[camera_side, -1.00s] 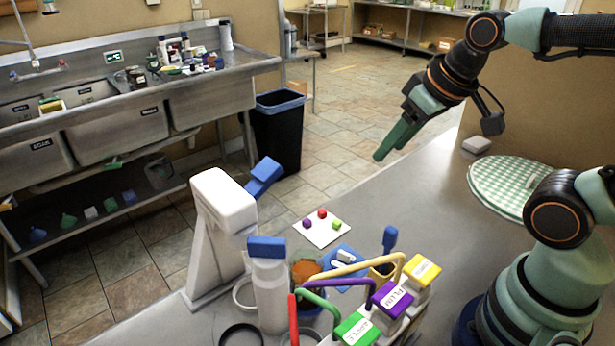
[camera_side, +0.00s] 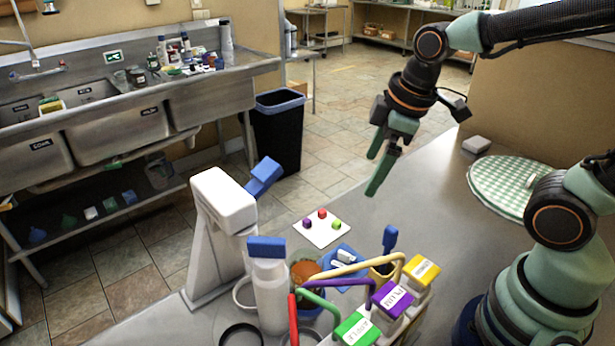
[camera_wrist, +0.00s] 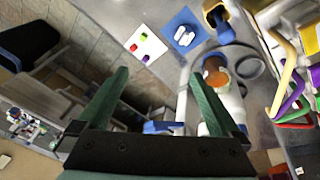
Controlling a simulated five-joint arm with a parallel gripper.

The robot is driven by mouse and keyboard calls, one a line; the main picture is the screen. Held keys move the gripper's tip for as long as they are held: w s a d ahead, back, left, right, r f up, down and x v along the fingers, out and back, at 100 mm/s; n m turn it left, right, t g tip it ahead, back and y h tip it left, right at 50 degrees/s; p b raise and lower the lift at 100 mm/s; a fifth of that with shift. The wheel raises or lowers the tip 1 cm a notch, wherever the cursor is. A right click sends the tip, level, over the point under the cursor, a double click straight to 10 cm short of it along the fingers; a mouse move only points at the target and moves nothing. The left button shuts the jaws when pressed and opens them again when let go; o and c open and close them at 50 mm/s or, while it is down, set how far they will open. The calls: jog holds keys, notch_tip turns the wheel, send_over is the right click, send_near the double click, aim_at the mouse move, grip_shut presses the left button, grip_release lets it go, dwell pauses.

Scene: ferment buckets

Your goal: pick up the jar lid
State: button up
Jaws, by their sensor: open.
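I cannot tell for sure which thing is the jar lid. An open jar (camera_side: 306,270) with orange-brown contents stands at the front of the counter, and it also shows in the wrist view (camera_wrist: 216,78). My gripper (camera_side: 372,174) is open and empty, high above the counter, pointing down, behind and to the right of the jar. In the wrist view its two green fingers (camera_wrist: 159,75) are spread wide with nothing between them.
A white card (camera_side: 322,234) holds small coloured pieces, beside a blue mat (camera_side: 349,283) with white pieces. A white dispenser (camera_side: 217,235), a bottle (camera_side: 270,295) and tubs with coloured handles crowd the front. A checkered cloth (camera_side: 492,188) lies right. The middle counter is clear.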

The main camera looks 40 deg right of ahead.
jog(key=a+f+n+g, duration=0.3)
jog(key=a+f+n, duration=0.35)
jog(key=n, duration=0.65)
send_over(344, 253)
jog(key=shift+n, duration=0.3)
jog(key=f, duration=0.8)
jog(key=shift+s+a+f, duration=0.15)
jog(key=shift+s+a, duration=0.1)
jog(key=shift+s, duration=0.05)
jog(key=shift+w+d+f, duration=0.15)
jog(key=shift+f, duration=1.25)
jog(key=shift+w+d+f, duration=0.15)
jog(key=shift+f, duration=1.25)
jog(key=shift+c, duration=0.3)
jog(key=c, duration=1.3)
jog(key=shift+r, duration=0.2)
